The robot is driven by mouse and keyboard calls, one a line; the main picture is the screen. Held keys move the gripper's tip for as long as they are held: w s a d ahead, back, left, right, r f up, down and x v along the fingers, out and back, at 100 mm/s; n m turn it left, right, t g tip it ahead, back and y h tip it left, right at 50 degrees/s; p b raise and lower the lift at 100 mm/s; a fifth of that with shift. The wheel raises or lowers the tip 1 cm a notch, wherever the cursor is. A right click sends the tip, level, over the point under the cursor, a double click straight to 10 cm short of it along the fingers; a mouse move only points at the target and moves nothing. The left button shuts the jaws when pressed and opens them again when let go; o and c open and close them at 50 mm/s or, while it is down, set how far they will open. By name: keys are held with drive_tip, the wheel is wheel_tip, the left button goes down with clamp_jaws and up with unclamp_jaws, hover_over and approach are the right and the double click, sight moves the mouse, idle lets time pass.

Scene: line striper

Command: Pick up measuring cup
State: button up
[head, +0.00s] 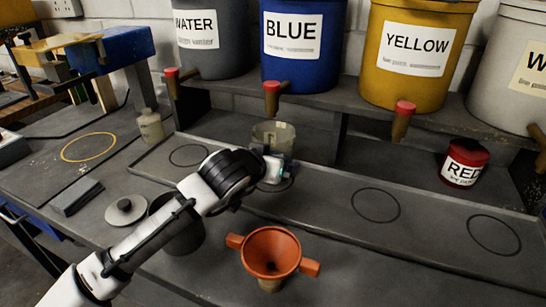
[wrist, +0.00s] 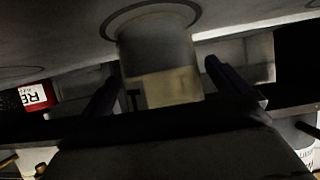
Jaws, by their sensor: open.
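The measuring cup (head: 273,136) is a translucent, yellowish beaker below the blue bucket's spout. My gripper (head: 271,168) is at the cup in the head view, and my arm hides its lower part. In the wrist view, which looks upside down, the cup (wrist: 158,55) stands upright on a dark ring mark (wrist: 121,20). My gripper's two dark fingers (wrist: 161,76) are spread, one on each side of the cup. I cannot tell whether either finger touches it.
Water (head: 209,35), blue (head: 292,52) and yellow (head: 413,65) buckets with red-tipped spouts overhang the tray (head: 330,215). A red can (head: 465,163) stands at right. An orange funnel (head: 271,250) and dark pot (head: 182,240) are in front. Tray space right of the cup is clear.

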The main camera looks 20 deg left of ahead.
drive_tip(key=shift+r, duration=0.1)
drive_tip(key=c, duration=1.4)
